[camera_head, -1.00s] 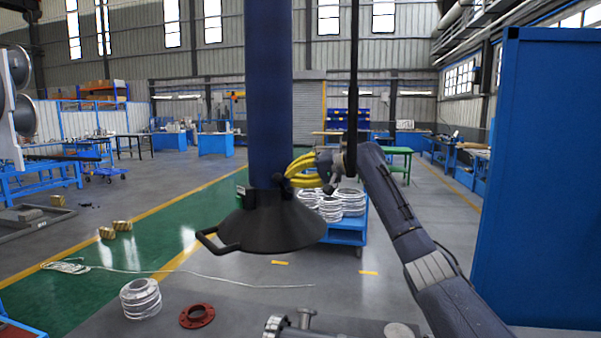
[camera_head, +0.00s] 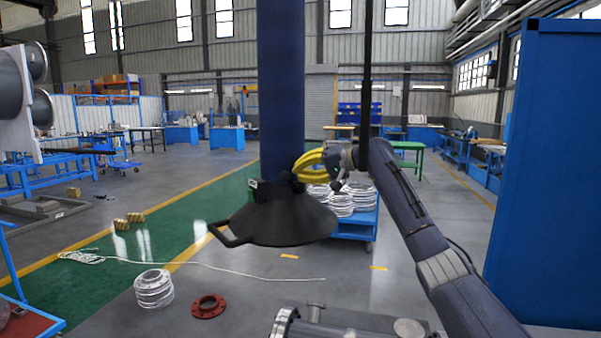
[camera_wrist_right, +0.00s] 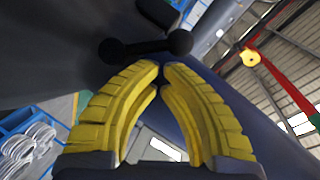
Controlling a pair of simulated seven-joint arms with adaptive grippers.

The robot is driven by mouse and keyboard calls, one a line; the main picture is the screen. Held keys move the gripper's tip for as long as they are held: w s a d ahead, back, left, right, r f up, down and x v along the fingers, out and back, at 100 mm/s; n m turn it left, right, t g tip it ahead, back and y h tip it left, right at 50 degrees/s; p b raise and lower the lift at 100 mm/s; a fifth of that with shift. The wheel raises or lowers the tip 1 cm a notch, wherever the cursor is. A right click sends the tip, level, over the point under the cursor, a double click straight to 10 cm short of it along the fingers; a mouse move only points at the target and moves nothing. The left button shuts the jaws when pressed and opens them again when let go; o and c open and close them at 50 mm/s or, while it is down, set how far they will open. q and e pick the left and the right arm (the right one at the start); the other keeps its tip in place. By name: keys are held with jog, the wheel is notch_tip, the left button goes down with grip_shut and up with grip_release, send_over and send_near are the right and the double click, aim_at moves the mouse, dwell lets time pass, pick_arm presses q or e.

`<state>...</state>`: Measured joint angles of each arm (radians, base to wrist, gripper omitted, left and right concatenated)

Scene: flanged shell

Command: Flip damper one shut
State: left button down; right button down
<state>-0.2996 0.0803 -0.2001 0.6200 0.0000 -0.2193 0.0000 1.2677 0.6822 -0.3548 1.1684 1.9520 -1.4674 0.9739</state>
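A blue vertical duct (camera_head: 281,90) ends in a black conical hood (camera_head: 284,222) with a loop handle at its left. On the collar sits a small dark fitting (camera_head: 252,184). In the right wrist view a black lever with rounded knob ends (camera_wrist_right: 146,48), which looks like the damper handle, lies just beyond my fingertips. My right gripper (camera_head: 296,172) has yellow ribbed fingers beside the duct's right side, above the hood. In the wrist view (camera_wrist_right: 162,66) its tips are nearly together with nothing seen between them. Whether they touch the lever is unclear. My left gripper is out of view.
A blue cabinet (camera_head: 553,170) stands at the right. A blue cart (camera_head: 352,236) with white coiled rings is behind the hood. A white ringed part (camera_head: 153,288), a red flange (camera_head: 208,306) and metal pipe fittings (camera_head: 315,325) lie in front below.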

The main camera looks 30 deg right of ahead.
jog(key=shift+d, duration=0.1)
jog(key=s+d, duration=1)
jog(key=shift+s+r, duration=0.4)
